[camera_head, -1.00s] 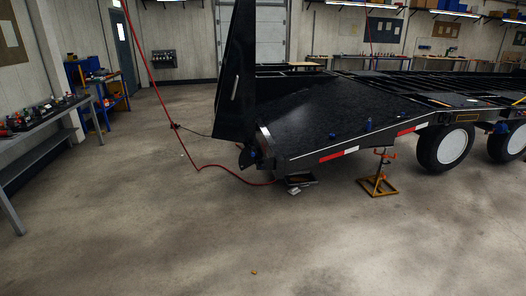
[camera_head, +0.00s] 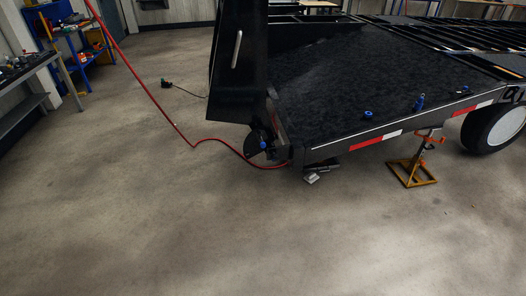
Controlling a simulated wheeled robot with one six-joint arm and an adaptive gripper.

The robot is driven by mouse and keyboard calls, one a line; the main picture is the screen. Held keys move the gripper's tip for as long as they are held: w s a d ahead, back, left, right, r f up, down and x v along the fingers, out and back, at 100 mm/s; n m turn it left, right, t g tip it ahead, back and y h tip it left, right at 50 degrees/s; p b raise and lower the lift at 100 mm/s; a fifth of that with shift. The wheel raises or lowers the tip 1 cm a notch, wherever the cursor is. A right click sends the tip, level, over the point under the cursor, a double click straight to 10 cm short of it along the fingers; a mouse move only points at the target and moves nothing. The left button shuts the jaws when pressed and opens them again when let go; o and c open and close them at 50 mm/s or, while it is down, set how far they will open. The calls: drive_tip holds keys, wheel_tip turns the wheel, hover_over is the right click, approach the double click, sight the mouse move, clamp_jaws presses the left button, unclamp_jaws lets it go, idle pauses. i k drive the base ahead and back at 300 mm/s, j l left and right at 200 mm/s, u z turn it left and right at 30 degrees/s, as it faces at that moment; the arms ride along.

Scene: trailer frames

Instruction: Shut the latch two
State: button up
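A black flatbed trailer (camera_head: 350,80) stands on the right side, with a raised black ramp (camera_head: 238,65) at its rear end. A small blue part (camera_head: 263,145) sits low at the ramp's hinge. Two more blue parts show on the deck's near edge, a short one (camera_head: 367,115) and a taller upright one (camera_head: 419,103). Which of these belongs to latch two, and whether any latch is open or shut, I cannot tell. My gripper is not in view.
A yellow jack stand (camera_head: 411,172) stands under the trailer, left of a wheel (camera_head: 497,127). A red hose (camera_head: 194,146) hangs at left and runs along the floor to the trailer. A workbench (camera_head: 35,65) and blue shelf (camera_head: 72,45) are at left. The front floor is clear.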

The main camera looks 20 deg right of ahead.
sight(262, 144)
drive_tip(key=i+z, duration=0.3)
drive_tip(key=i, duration=0.6)
drive_tip(key=i+j, duration=0.1)
drive_tip(key=i, duration=1.2)
